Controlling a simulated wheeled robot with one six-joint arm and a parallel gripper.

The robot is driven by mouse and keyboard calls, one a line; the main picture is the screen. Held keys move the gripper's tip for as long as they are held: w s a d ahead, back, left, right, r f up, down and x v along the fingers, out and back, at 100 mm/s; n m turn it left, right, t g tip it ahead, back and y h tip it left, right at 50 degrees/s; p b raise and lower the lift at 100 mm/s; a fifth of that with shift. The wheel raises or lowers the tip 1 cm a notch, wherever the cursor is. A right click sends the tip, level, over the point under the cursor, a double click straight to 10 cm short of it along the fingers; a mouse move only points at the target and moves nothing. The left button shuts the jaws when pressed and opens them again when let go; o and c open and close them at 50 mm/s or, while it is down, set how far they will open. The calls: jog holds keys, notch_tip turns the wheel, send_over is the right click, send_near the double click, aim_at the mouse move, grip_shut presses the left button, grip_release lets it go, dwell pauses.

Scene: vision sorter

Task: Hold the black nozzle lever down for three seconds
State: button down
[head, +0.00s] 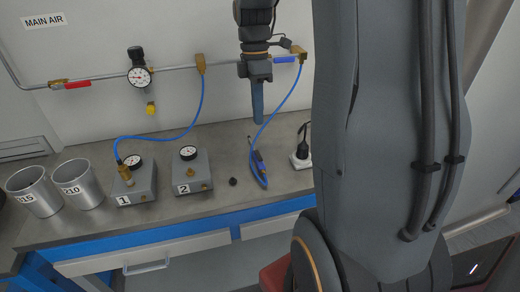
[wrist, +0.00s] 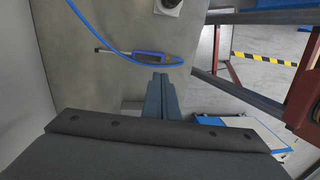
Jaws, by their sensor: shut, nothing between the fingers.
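A blue air nozzle (head: 259,164) lies on the grey bench top at the end of a thin blue hose. In the wrist view the nozzle (wrist: 150,57) lies on its side, with a thin grey tip pointing left. Its black lever is too small to tell clearly. My gripper (head: 258,121) hangs pointing down above the bench, near the nozzle and apart from it. In the wrist view my gripper (wrist: 161,78) is shut and empty, with its fingertips just below the nozzle's right half in the picture.
The blue hose (head: 276,111) rises from the nozzle to the wall pipe (head: 178,70). A white socket with a black plug (head: 300,160) stands to the right.

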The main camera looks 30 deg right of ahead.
aim_at(260, 160)
jog(key=f+p, duration=0.1)
jog(key=f, duration=0.3)
jog(key=s+f+p, duration=0.1)
jog(key=f, duration=0.3)
jog(key=s+f+p, duration=0.1)
jog(key=f, duration=0.3)
jog(key=shift+a, duration=0.3)
jog(key=shift+s+f, duration=0.1)
jog(key=shift+f, duration=0.35)
jog(key=shift+r, duration=0.15)
dwell(2.7)
jog(key=shift+r+p, duration=0.7)
jog(key=shift+p, duration=0.1)
jog(key=shift+r, duration=0.1)
